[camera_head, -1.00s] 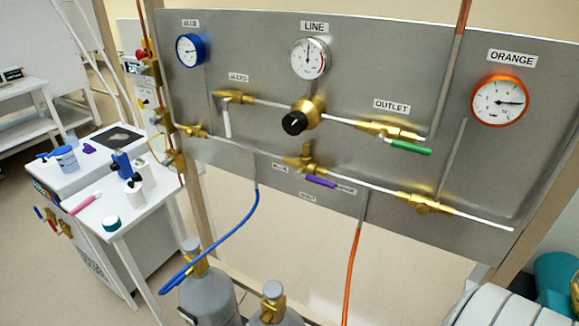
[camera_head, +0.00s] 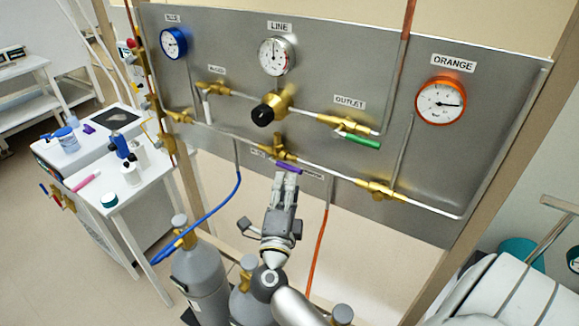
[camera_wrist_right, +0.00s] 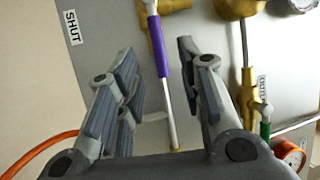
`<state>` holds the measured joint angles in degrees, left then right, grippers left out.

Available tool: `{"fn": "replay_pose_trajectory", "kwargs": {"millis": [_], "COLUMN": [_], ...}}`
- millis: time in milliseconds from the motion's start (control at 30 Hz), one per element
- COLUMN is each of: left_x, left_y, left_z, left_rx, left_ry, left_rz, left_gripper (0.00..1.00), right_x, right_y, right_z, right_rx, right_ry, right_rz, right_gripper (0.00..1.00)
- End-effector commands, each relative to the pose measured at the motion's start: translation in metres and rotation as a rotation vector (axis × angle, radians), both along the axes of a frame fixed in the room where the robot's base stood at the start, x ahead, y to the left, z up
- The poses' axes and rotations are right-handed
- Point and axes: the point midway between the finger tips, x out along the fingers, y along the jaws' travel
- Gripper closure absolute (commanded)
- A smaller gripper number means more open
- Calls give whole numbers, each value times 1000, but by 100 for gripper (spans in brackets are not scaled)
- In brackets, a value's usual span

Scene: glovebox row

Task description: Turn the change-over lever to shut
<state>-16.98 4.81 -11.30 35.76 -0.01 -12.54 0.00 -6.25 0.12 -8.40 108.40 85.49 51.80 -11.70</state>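The change-over lever (camera_head: 289,168) has a purple sleeve and sits on a brass valve (camera_head: 281,152) low in the middle of the grey panel. It points right and slightly down, towards a small label that my gripper partly covers. My right gripper (camera_head: 286,180) is just below the lever in the head view. In the right wrist view my right gripper (camera_wrist_right: 156,62) is open, and the purple lever (camera_wrist_right: 162,60) appears between its fingers. I cannot tell whether they touch it. A SHUT label (camera_wrist_right: 73,28) is on the panel in that view. My left gripper is out of view.
A green-handled outlet valve (camera_head: 362,141) and a black-knobbed regulator (camera_head: 264,115) are above. A blue hose (camera_head: 215,208) and an orange hose (camera_head: 318,240) hang on either side of my right arm. Grey gas cylinders (camera_head: 200,275) stand below the panel. A white side table (camera_head: 125,190) is at left.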

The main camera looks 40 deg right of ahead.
Motion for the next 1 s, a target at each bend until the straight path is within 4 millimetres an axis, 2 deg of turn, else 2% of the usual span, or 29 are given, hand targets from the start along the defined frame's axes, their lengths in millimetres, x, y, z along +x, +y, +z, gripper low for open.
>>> {"fn": "replay_pose_trajectory", "kwargs": {"millis": [100,300,667,933,1000], "left_x": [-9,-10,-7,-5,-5], "left_y": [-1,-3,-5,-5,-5], "left_z": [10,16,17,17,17], "left_rx": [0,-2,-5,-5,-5], "left_ry": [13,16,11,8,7], "left_rz": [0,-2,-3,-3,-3], "left_gripper": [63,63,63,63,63], "right_x": [16,32,36,36,36], "right_y": [-16,-31,-36,-35,-35], "right_z": [8,9,9,9,9], "right_rx": [-4,-2,-1,-1,-1], "right_ry": [0,1,1,1,1], "right_rz": [0,1,1,1,1], "right_gripper": [65,65,65,98,100]}}
